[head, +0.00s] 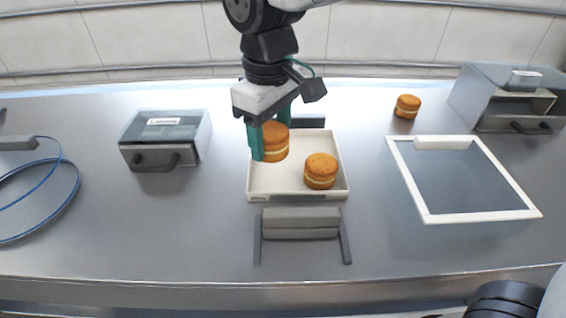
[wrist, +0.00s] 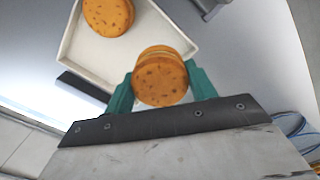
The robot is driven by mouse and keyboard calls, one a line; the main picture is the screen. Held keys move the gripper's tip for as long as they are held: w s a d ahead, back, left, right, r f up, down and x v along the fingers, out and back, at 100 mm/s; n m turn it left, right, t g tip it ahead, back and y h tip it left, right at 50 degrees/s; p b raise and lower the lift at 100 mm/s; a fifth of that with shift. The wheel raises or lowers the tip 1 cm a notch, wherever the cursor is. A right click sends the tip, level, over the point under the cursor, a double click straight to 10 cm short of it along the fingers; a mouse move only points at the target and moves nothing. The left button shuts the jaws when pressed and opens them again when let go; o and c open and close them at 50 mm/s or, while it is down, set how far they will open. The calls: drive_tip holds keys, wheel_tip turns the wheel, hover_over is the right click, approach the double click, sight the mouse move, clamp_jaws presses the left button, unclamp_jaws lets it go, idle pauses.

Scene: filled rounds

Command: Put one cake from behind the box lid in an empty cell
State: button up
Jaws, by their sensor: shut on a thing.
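My gripper (head: 270,143) is shut on an orange-brown cake (head: 275,142) with a pale filling layer. In the wrist view the same cake (wrist: 160,77) sits between the teal fingers. My gripper holds it over the left part of a white box (head: 256,195). Another cake (head: 320,171) sits in the right front part of the box, and it also shows in the wrist view (wrist: 108,15). A further cake (head: 407,106) stands on the table at the back right, behind the white-framed clear box lid (head: 480,217). No cell dividers show clearly in the box.
A grey drawer unit (head: 165,140) stands at the left, with a blue cable (head: 75,190) beyond it. A larger clear-sided case (head: 505,97) stands at the far right. A grey block on a stand (head: 300,222) lies in front of the box.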

sight(271, 129)
wheel_tip(271, 129, down, 7)
drive_tip(key=shift+f, duration=0.15)
drive_tip(key=shift+f, duration=0.1)
idle(0.3)
drive_tip(key=o, duration=0.4)
wheel_tip(271, 129, up, 12)
drive_tip(key=shift+r, duration=0.15)
idle(0.4)
